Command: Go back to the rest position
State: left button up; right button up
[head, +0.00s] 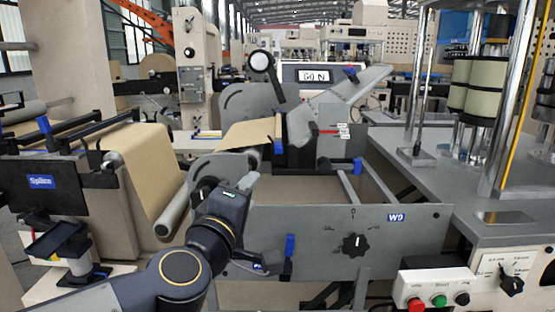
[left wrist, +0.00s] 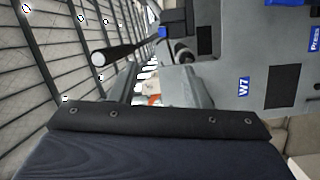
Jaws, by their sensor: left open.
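My left arm comes in from the lower left in the head view. Its left gripper (head: 246,183) is raised in front of the grey machine side plate (head: 305,225), just right of the steel roller under the brown paper web (head: 148,170). The gripper is open, and I see nothing held in it. Its fingertips are small in the head view, and whether they touch the machine is unclear. In the left wrist view, a dark padded block with a screwed black strip fills the bottom, and a grey panel marked W7 (left wrist: 225,85) stands beyond. My right gripper is not in view.
The side plate carries a black knob (head: 355,244). A blue handle (head: 290,246) is close right of my forearm. A white button box (head: 432,287) stands at the lower right. The grey table (head: 440,185) at right holds posts and spools. The Splice unit (head: 65,195) is at left.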

pick_arm(q)
jog(key=s+a+f+m+g+y, duration=0.1)
jog(key=s+a+f+m+g, duration=0.6)
jog(key=s+f, duration=0.55)
jog(key=s+a+f+m+g, duration=0.3)
jog(key=s+a+f+g, duration=0.2)
jog(key=s+a+f, duration=0.55)
notch_tip(320, 180, up, 14)
jog(key=s+d+p, duration=0.1)
jog(key=d+p, duration=0.1)
jog(key=p, duration=1.6)
jog(key=shift+s, duration=0.15)
